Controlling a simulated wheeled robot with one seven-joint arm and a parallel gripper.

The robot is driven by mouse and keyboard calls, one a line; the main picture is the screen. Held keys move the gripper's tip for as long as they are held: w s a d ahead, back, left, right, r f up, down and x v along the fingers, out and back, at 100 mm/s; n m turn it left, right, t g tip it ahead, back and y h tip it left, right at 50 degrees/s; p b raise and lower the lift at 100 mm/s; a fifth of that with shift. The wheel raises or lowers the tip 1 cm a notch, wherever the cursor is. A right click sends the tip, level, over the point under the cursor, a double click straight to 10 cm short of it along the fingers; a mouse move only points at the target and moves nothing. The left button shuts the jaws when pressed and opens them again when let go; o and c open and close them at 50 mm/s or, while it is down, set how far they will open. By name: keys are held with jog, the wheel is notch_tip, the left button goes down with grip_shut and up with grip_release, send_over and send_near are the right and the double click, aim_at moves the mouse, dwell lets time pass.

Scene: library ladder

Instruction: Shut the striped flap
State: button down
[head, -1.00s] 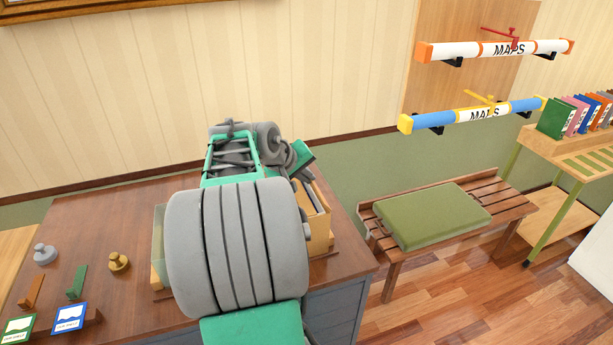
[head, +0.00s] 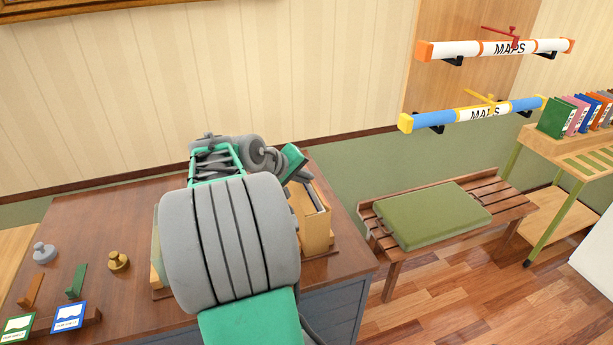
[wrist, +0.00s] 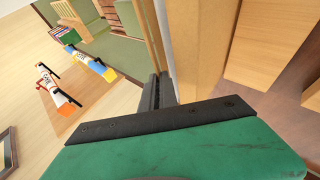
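I cannot make out any striped flap in either view. A light wooden case (head: 315,228) stands on the desk, largely hidden behind my arm in the head view. In the wrist view, dark finger parts of my gripper (wrist: 158,92) show past the green and black hand edge, close to a pale wooden upright (wrist: 203,52). Whether they touch it, and how far the fingers are apart, I cannot tell.
The brown desk (head: 95,220) carries a grey knob (head: 45,254), a brass knob (head: 118,261) and small stands at left. A bench with a green cushion (head: 433,215) stands right. Map tubes (head: 480,114) hang on the wall. Floor is free in front of the bench.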

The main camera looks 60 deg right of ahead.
jog(key=shift+w+a+f+g+h, duration=0.2)
jog(key=shift+f+g+h, duration=0.1)
jog(key=shift+h, duration=0.3)
jog(key=c, duration=1.6)
grip_release()
jog(key=shift+c, duration=0.2)
